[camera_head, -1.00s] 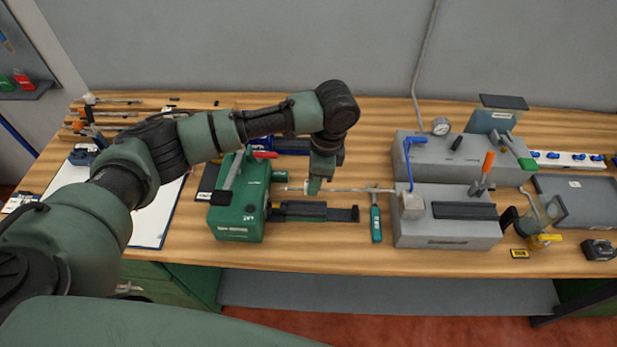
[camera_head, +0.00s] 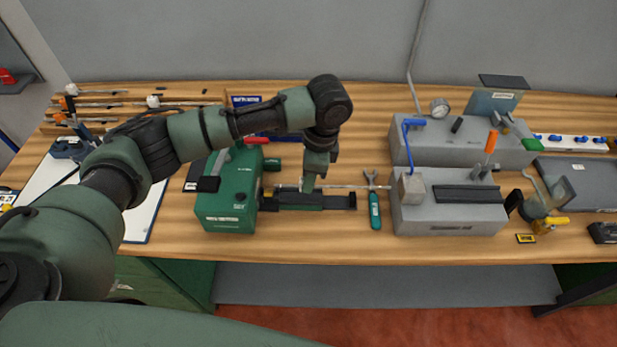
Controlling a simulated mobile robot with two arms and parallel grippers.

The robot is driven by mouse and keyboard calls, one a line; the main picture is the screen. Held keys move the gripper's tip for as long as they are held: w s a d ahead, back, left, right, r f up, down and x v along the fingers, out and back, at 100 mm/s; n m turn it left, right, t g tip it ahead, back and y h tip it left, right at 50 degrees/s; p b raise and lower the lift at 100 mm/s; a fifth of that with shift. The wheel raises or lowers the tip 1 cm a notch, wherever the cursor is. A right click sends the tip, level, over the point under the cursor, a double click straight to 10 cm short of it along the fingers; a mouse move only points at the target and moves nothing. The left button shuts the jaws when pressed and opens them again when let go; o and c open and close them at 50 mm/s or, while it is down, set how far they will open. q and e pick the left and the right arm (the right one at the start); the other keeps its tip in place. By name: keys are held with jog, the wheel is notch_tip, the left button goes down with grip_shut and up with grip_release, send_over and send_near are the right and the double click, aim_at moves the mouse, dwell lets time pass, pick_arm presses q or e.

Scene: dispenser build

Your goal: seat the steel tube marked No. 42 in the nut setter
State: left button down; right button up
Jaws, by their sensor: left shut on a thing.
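My left gripper (camera_head: 309,187) is shut on a thin steel tube (camera_head: 350,187), which lies level from left to right. The number on the tube is too small to read. The nut setter seems to be the green machine (camera_head: 228,205) with a dark rail (camera_head: 325,201) reaching out to its right. The gripper and tube are over or just behind this rail, the tube's left end close to the machine's right side. Whether the tube touches the machine or rail I cannot tell. The tube's right end reaches toward the grey machine's block (camera_head: 411,188). My right gripper is out of view.
A green-handled wrench (camera_head: 374,208) lies between the two machines. The grey machine (camera_head: 450,218) with upright levers stands to the right. A clipboard (camera_head: 140,222) lies at left, partly under my arm. More rods (camera_head: 100,104) lie at the back left. The front table strip is clear.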

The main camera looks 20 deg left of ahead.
aim_at(291, 186)
pick_arm(q)
jog(key=shift+f, duration=0.3)
dwell(0.4)
jog(key=shift+f, duration=0.7)
jog(key=shift+f, duration=0.7)
dwell(0.5)
jog(key=shift+a, duration=0.25)
jog(key=shift+s+a+p, duration=0.25)
jog(key=shift+a+p, duration=0.4)
jog(key=shift+a, duration=0.1)
jog(key=shift+s+a+p, duration=0.25)
jog(key=shift+a+p, duration=0.35)
jog(key=shift+a, duration=0.1)
jog(key=shift+s+a, duration=0.1)
jog(key=shift+a, duration=0.25)
jog(key=c, duration=0.9)
grip_release()
jog(key=shift+r, duration=0.1)
